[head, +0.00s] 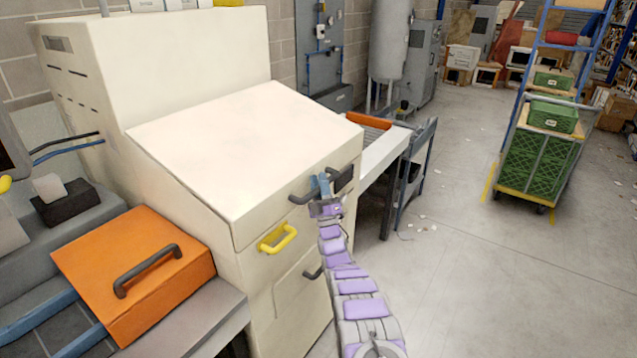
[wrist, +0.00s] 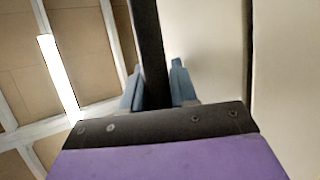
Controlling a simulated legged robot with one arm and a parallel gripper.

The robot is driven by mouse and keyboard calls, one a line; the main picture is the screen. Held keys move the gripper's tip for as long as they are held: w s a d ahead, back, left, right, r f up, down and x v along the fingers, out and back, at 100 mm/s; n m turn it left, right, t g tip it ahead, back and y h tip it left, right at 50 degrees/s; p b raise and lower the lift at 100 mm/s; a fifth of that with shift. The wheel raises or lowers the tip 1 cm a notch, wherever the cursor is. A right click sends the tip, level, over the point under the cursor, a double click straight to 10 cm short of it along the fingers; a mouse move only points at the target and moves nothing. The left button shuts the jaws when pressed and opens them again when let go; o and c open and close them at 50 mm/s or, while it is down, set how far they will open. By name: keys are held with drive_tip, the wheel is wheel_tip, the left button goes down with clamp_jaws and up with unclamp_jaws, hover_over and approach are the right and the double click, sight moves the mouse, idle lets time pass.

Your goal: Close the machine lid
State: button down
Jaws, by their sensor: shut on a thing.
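The machine (head: 110,75) is a large cream cabinet at the left of the head view. Its lid (head: 245,150) is a broad cream panel sloping down toward the front, with no clear gap along its edges. A dark handle (head: 301,197) sits at the front face near the lid's right front corner. My gripper (head: 324,187) has its blue fingers at this handle. In the wrist view, my gripper (wrist: 156,88) is shut on a dark bar (wrist: 148,40) running between the fingers, with a cream surface to the right. The fingers hide part of the handle.
A yellow handle (head: 278,239) sticks out of the front face below the lid. An orange box with a dark handle (head: 135,265) stands at the left. A conveyor (head: 385,145) adjoins the machine's right side. Open floor (head: 450,270) lies to the right, with a green crate cart (head: 540,150) beyond.

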drive_tip(key=shift+w+d+f+h, duration=0.1)
drive_tip(key=shift+f+h, duration=0.2)
drive_tip(key=shift+f, duration=0.6)
drive_tip(key=c, duration=1.2)
unclamp_jaws()
drive_tip(key=shift+c, duration=0.2)
drive_tip(key=shift+f, duration=0.2)
drive_tip(key=shift+r, duration=0.15)
drive_tip(key=shift+d+r, duration=0.1)
drive_tip(key=shift+r, duration=0.4)
